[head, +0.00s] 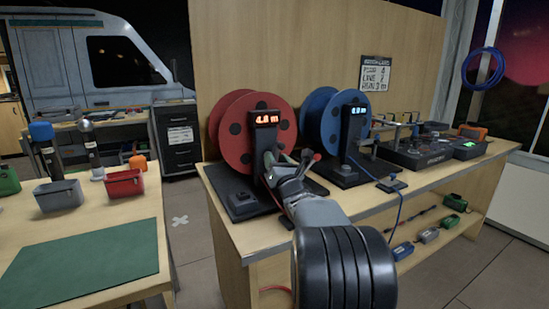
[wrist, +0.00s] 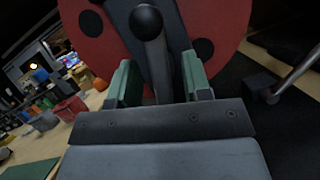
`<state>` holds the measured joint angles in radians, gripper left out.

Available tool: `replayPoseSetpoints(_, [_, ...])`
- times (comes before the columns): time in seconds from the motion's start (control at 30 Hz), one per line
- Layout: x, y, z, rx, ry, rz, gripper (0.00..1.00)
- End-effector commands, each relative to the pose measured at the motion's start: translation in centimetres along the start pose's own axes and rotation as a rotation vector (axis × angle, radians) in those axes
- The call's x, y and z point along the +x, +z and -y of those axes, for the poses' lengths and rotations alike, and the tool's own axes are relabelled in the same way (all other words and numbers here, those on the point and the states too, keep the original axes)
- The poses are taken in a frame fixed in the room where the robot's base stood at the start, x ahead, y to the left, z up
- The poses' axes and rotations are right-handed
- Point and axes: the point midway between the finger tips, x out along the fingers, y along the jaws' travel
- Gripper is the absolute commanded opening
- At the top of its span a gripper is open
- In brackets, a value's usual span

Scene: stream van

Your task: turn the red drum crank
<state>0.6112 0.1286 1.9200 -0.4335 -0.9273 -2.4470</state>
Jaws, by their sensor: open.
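The red drum (head: 235,128) stands on a black base on the right-hand bench, with a lit display (head: 266,118) reading about 4.8 m. In the wrist view the red drum (wrist: 215,35) fills the top. A grey crank arm with a black ball knob (wrist: 146,22) rises between the two green finger pads. My gripper (wrist: 155,82) is open, with one finger on each side of the crank arm. In the head view my gripper (head: 286,165) is in front of the drum's stand and hides most of the crank. I cannot tell whether the pads touch it.
A blue drum (head: 318,115) with its own stand is close to the right. A blue cable (head: 401,205) hangs over the bench front. The left table holds a green mat (head: 85,262), a grey bin (head: 58,195) and a red bin (head: 123,184).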

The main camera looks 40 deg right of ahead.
Motion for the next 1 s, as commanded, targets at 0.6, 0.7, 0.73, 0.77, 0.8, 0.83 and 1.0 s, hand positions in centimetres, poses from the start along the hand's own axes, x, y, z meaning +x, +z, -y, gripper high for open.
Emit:
replayPoseSetpoints(0.6, [1.9,0.1,0.1,0.0,-0.002,0.002,0.43])
replayPoseSetpoints(0.7, [1.9,0.1,0.1,0.0,-0.002,0.002,0.33])
replayPoseSetpoints(0.73, [1.9,0.1,0.1,0.0,-0.002,0.002,0.3])
replayPoseSetpoints(0.77, [1.9,0.1,0.0,0.0,-0.001,0.002,0.27])
replayPoseSetpoints(0.8, [1.9,0.1,0.0,0.0,-0.002,0.002,0.24])
replayPoseSetpoints(0.83, [1.9,0.1,0.1,0.0,-0.002,0.002,0.21])
replayPoseSetpoints(1.0, [1.9,0.1,0.1,-0.001,-0.001,0.002,0.04])
